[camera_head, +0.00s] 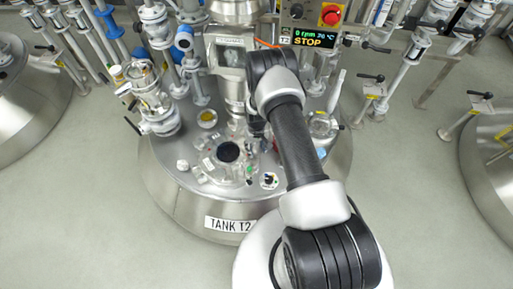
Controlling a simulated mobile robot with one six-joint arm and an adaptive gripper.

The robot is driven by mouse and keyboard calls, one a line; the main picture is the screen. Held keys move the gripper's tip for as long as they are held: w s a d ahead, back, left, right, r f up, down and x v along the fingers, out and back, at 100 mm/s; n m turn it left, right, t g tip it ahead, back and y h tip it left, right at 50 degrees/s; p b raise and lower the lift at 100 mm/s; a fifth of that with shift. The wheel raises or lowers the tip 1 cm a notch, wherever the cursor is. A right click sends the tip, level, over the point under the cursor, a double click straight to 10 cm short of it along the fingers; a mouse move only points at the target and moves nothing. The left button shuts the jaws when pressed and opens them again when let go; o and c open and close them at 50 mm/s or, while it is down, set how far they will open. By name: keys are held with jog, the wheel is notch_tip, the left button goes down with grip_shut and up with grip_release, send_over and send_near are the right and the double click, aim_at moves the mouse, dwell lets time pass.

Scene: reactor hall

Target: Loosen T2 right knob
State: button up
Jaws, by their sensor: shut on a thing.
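Tank T2 (175,195) is a round steel vessel with a "TANK T2" label (229,224) on its front. On its top sits a round hatch with a dark centre (228,152) and small fittings around its rim. My arm reaches in from the lower right and bends down behind its own links. My gripper (258,136) is low over the right side of the hatch, partly hidden by my arm. It is shut on what appears to be the right knob. The knob itself and the fingertip contact are too small and covered to make out.
A control panel with a red button (330,14) and a display reading STOP (307,41) stands behind the tank. Valves and pipes (155,112) crowd the left of the lid. A steel column (232,60) rises behind the hatch. Grey floor (90,200) is clear at left.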

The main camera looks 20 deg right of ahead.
jog(key=n, duration=0.5)
jog(key=shift+s+f+n, duration=0.15)
jog(key=shift+s+n, duration=0.05)
jog(key=shift+n, duration=0.1)
jog(key=n, duration=1.1)
jog(key=shift+n, duration=0.4)
jog(key=n, duration=0.5)
jog(key=shift+n, duration=0.3)
jog(key=o, duration=1)
jog(key=shift+w, duration=0.15)
jog(key=shift+o, duration=0.2)
